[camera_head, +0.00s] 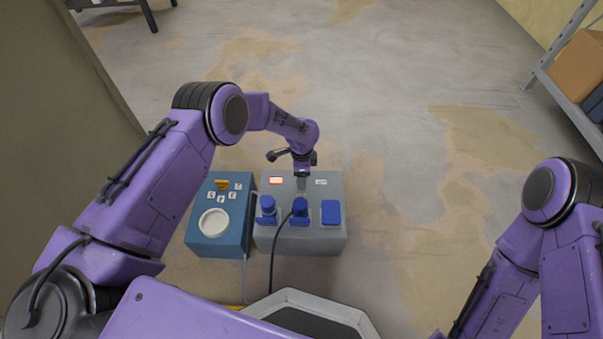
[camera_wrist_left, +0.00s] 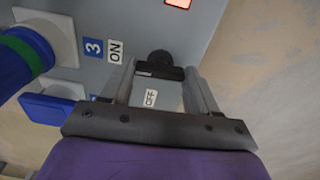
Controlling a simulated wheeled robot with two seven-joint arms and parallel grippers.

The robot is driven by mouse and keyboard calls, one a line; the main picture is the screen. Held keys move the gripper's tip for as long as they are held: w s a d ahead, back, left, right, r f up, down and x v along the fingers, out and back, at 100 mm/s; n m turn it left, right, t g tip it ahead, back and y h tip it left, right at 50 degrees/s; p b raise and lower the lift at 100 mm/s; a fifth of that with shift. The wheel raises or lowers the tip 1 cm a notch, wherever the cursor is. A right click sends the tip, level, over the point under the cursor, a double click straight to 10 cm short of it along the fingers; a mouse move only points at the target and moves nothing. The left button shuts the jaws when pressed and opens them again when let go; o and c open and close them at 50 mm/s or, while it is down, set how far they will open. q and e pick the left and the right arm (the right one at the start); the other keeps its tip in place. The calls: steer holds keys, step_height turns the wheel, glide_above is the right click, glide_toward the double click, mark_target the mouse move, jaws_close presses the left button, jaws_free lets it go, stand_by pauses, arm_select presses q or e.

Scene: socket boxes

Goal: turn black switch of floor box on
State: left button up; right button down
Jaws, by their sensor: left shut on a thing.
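The grey floor box (camera_head: 264,242) stands on the floor in the head view, with blue sockets along its near part. My left gripper (camera_head: 300,184) reaches down onto the top of this box, behind the middle socket. In the left wrist view my left gripper (camera_wrist_left: 160,84) is shut on the black switch (camera_wrist_left: 160,62), with one finger on each side of it. A white OFF label (camera_wrist_left: 150,98) lies between the fingers, and an ON label (camera_wrist_left: 115,51) lies beside the left finger. In the head view the gripper hides the switch. My right gripper is out of view.
A blue box (camera_head: 234,243) with a round white socket stands left of the grey box. A black cable (camera_head: 272,262) runs from the middle blue plug (camera_head: 300,208) toward me. A shelf with boxes (camera_head: 580,66) stands at the far right. The floor right of the grey box is clear.

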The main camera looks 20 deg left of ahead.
arm_select(q)
steer(key=shift+m, duration=0.4)
steer(key=o, duration=1.1)
steer(key=shift+c, duration=0.2)
steer(key=shift+r, duration=0.1)
step_height(320, 180, up, 10)
steer(key=p, duration=0.4)
steer(key=shift+r+p, duration=0.2)
steer(key=shift+p, duration=0.1)
